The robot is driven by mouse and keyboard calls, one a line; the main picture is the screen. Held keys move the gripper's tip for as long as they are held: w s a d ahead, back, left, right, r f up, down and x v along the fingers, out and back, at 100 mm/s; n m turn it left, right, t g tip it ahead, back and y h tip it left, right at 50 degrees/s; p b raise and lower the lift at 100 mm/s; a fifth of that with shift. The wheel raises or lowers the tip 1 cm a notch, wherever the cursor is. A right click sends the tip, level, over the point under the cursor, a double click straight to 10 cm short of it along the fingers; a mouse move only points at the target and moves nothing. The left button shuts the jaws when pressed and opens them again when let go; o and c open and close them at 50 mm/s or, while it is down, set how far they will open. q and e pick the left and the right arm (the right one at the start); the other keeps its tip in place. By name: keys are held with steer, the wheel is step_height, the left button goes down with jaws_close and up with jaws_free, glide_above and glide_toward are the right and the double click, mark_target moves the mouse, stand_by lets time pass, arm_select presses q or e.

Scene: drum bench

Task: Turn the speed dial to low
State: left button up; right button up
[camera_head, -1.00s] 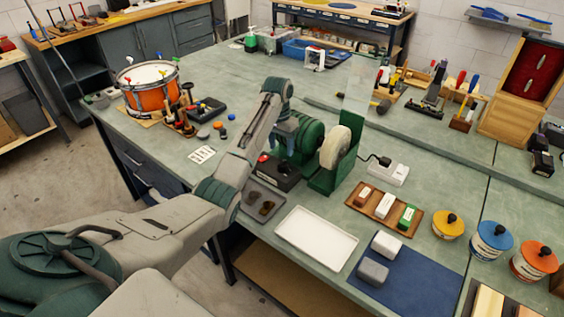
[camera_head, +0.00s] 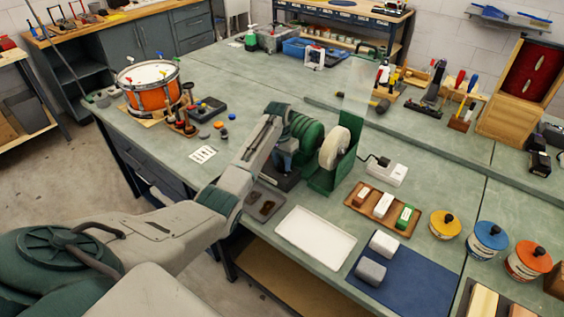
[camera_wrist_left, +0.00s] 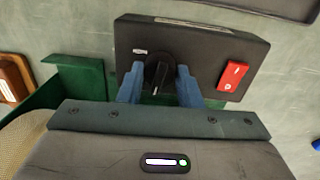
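The black control box (camera_wrist_left: 200,45) carries a round black speed dial (camera_wrist_left: 158,74) and a red switch (camera_wrist_left: 233,76). A white mark on the dial points down in the left wrist view, toward my gripper's palm. My left gripper (camera_wrist_left: 160,84) has its blue fingers on either side of the dial, with narrow gaps showing; I cannot tell if they touch it. In the head view the left gripper (camera_head: 283,160) is over the box (camera_head: 281,180) and hides the dial. The green grinder (camera_head: 305,132) with its pale wheel (camera_head: 334,148) stands beside it. My right gripper is out of view.
A small dark tray (camera_head: 262,204) and a white tray (camera_head: 316,238) lie in front of the box. A wooden tray of blocks (camera_head: 385,207) is right of the grinder. An orange drum (camera_head: 149,88) stands at the left; the bench between is partly clear.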

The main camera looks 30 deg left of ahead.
arm_select(q)
steer(key=shift+r+n+p, duration=0.25)
steer(key=shift+n+p, duration=0.25)
steer(key=shift+p, duration=0.2)
steer(key=shift+f+n, duration=0.15)
steer(key=shift+n, duration=0.15)
steer(key=o, duration=0.9)
steer(key=shift+o, duration=0.2)
step_height(320, 180, up, 11)
steer(key=b, duration=0.3)
steer(key=shift+a+f, duration=0.15)
steer(key=shift+a, duration=0.15)
